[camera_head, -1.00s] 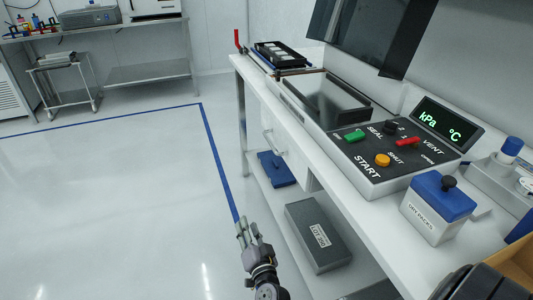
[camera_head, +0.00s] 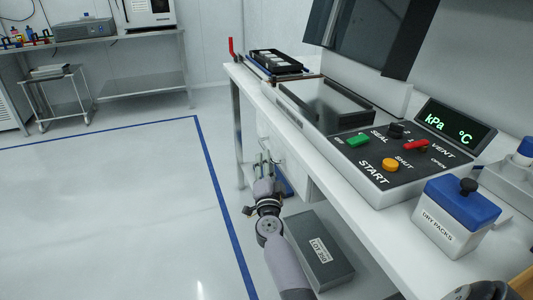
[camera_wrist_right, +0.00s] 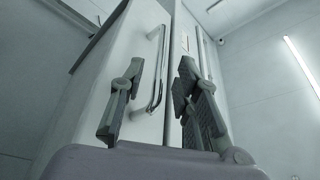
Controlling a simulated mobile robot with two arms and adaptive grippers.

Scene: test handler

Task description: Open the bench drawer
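The bench drawer has a plain white front (camera_wrist_right: 130,75) under the bench top; it looks shut. Its metal bar handle (camera_wrist_right: 157,80) stands out from the front in the right wrist view. In the head view the handle is mostly hidden by my right gripper (camera_head: 264,164). My right gripper is open, and it also shows in the right wrist view (camera_wrist_right: 162,68) with one finger on each side of the handle. No clear grip shows; I cannot tell whether a finger touches the bar. My left gripper is not in view.
The white bench (camera_head: 320,173) carries a control panel (camera_head: 385,185), a blue-lidded dry packs box (camera_head: 455,215) and a black tray (camera_head: 275,62). A grey box (camera_head: 318,250) and a partly hidden blue item (camera_head: 286,187) sit on the lower shelf. The floor (camera_head: 110,220) at left is clear.

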